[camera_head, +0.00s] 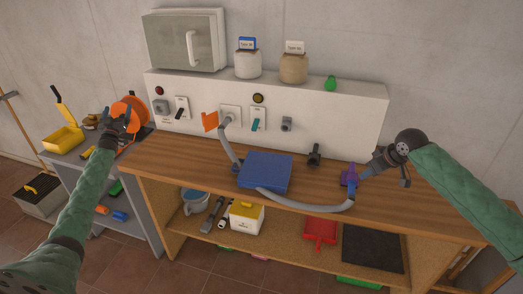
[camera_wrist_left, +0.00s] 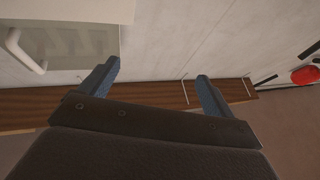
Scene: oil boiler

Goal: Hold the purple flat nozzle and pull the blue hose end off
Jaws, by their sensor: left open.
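The purple flat nozzle (camera_head: 349,177) stands roughly upright at the right of the wooden counter. The grey hose (camera_head: 305,206) curves along the counter to its lower end. My left gripper (camera_head: 117,113) is raised at the left in front of the orange reel, far from the nozzle. Its fingers are apart with nothing between them in the left wrist view (camera_wrist_left: 160,80).
A blue box (camera_head: 265,172) sits mid-counter beside the hose. A black peg-like fitting (camera_head: 314,155) stands near the nozzle. The white panel (camera_head: 345,110) with switches rises behind. An orange reel (camera_head: 131,111) is on the grey side bench. The counter's front right is clear.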

